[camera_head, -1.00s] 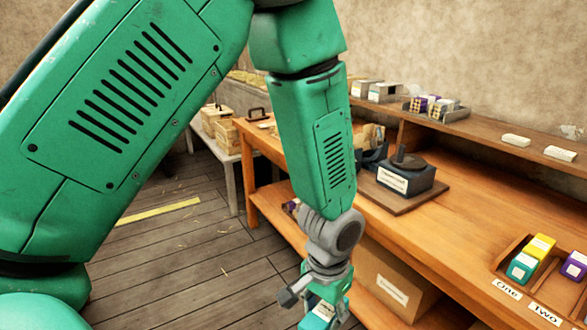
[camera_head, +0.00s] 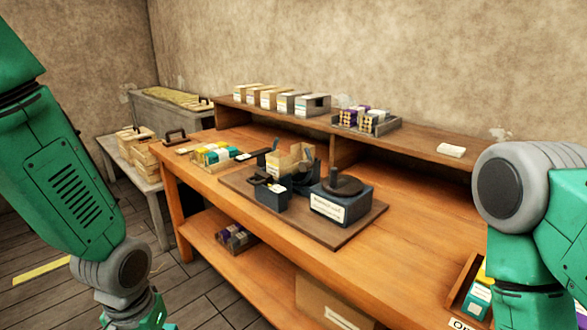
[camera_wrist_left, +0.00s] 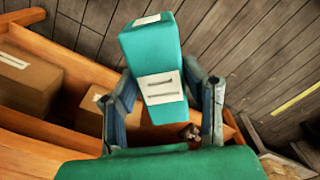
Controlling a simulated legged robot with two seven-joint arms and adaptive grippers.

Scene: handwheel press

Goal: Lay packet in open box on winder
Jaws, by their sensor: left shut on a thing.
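A teal packet (camera_wrist_left: 152,48) with white labels is held between the two fingers of my left gripper (camera_wrist_left: 163,85), which is shut on it, in the left wrist view. In the head view only my left wrist shows at the lower left; the fingers and packet are below the frame. The winder, a dark device, stands on a brown board on the bench. An open cardboard box (camera_head: 289,160) sits upright on it, its flaps up. My left gripper is well to the left of and nearer than the box. My right arm shows at the right, its gripper out of view.
A dark labelled block (camera_head: 341,204) with an upright post stands right of the box. A small dark bin (camera_head: 271,196) is in front. A tray of coloured packets (camera_head: 216,156) lies left. Cartons (camera_head: 276,98) line the back shelf. The bench's right middle is clear.

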